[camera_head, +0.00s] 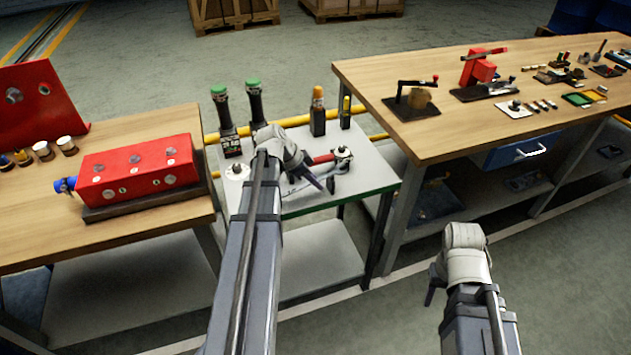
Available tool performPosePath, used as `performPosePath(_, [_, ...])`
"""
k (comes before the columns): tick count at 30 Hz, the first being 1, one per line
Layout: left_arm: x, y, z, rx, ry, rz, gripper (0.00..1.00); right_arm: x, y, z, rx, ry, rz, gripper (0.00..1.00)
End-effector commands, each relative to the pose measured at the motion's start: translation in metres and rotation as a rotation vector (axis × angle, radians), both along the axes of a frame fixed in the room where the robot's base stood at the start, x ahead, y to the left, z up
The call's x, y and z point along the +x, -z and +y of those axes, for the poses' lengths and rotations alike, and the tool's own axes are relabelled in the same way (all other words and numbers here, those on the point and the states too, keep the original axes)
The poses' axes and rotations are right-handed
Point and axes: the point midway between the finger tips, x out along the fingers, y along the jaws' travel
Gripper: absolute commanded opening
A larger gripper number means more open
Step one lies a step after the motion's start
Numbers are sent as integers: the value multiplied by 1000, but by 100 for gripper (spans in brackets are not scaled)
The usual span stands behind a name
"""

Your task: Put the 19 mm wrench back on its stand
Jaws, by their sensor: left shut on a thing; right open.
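My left gripper (312,176) is over the small grey-topped table (365,181) between the two wooden benches. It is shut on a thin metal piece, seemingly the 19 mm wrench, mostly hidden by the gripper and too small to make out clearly. A red-handled metal tool (327,158) lies just right of it on the same table. I cannot tell which item is the wrench's stand. My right gripper (436,284) is open, low at the front, apart from the tables. Its fingers are partly hidden.
A red engine block (137,172) is on the left bench. The right bench (385,75) holds a vise-like red tool (478,68) and several small parts.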

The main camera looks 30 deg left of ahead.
Motion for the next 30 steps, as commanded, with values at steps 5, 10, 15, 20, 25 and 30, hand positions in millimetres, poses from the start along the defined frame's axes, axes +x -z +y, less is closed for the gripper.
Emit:
performPosePath(5, [0, 4, 0, 0, 0, 0, 0, 0, 4, 0, 0, 0, 0, 50])
performPosePath(10, [0, 8, 0, 0, 0, 0, 0, 0, 8, 0, 0, 0, 0, 50])
performPosePath(15, [0, 7, 0, 0, 0, 0, 30, 0, 7, 0, 0, 0, 0, 50])
performPosePath(20, [0, 7, 0, 0, 0, 0, 48, 0, 7, 0, 0, 0, 0, 50])
performPosePath(25, [0, 7, 0, 0, 0, 0, 53, 0, 7, 0, 0, 0, 0, 50])
performPosePath(30, [0, 6, 0, 0, 0, 0, 53, 0, 6, 0, 0, 0, 0, 50])
